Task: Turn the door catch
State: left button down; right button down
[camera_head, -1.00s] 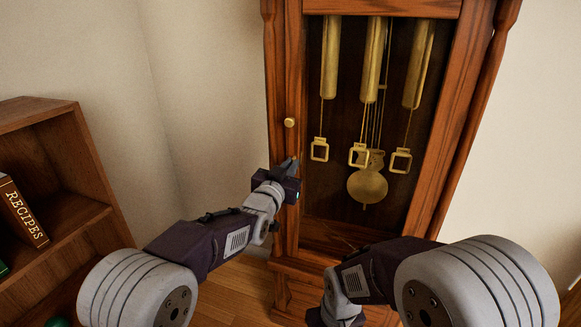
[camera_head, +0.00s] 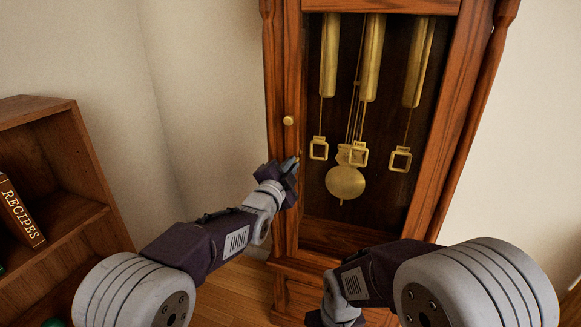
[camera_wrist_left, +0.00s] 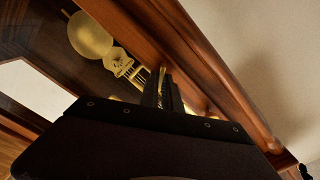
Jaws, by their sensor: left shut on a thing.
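The tall wooden clock's door frame (camera_head: 291,70) carries a round brass knob (camera_head: 289,121) on its left side. My left gripper (camera_head: 291,166) is at that same left stile, below the knob, rolled at an angle. It is shut on the door catch, which its fingers almost wholly hide. In the left wrist view the fingers (camera_wrist_left: 166,90) are close together against the wooden frame. My right gripper (camera_head: 335,318) is low at the bottom edge, in front of the clock's base, and its fingers cannot be made out.
Behind the door pane hang brass weights (camera_head: 373,60) and a round pendulum (camera_head: 345,182). A wooden bookcase (camera_head: 60,215) with a recipe book (camera_head: 20,212) stands at the left. Bare wall and floor lie between bookcase and clock.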

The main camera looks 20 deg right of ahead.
pick_arm(q)
jog(key=m, duration=0.6)
jog(key=shift+f, duration=0.15)
jog(key=shift+m+b, duration=0.3)
dwell(0.4)
jog(key=c, duration=1.6)
grip_release()
jog(key=shift+o, duration=0.2)
